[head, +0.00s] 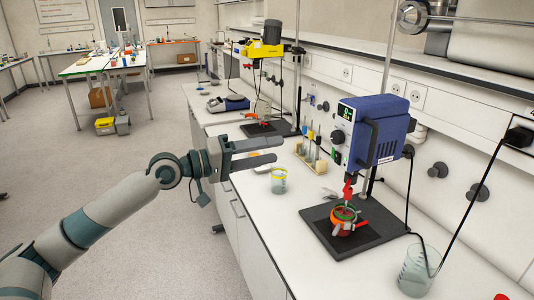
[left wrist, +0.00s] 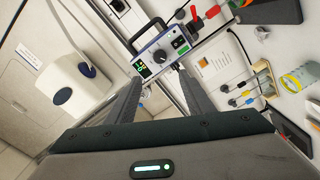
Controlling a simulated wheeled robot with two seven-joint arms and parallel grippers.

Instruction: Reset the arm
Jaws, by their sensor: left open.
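My left arm comes in from the lower left of the head view, and its gripper (head: 268,153) is held out over the near edge of the white bench. The gripper is open, its two fingers apart with nothing between them. In the left wrist view the two fingers of the gripper (left wrist: 200,88) point away from the camera, well apart. A blue overhead stirrer (head: 362,132) with a green display stands to the right of the gripper, and it also shows beyond the fingers in the left wrist view (left wrist: 165,52). My right gripper is in neither view.
A beaker with a yellow rim (head: 278,182) stands on the bench just below the gripper. A red clamped vessel (head: 344,218) sits on the stirrer's black base. A glass beaker (head: 416,272) stands at the front right. The floor (head: 130,170) left of the bench is clear.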

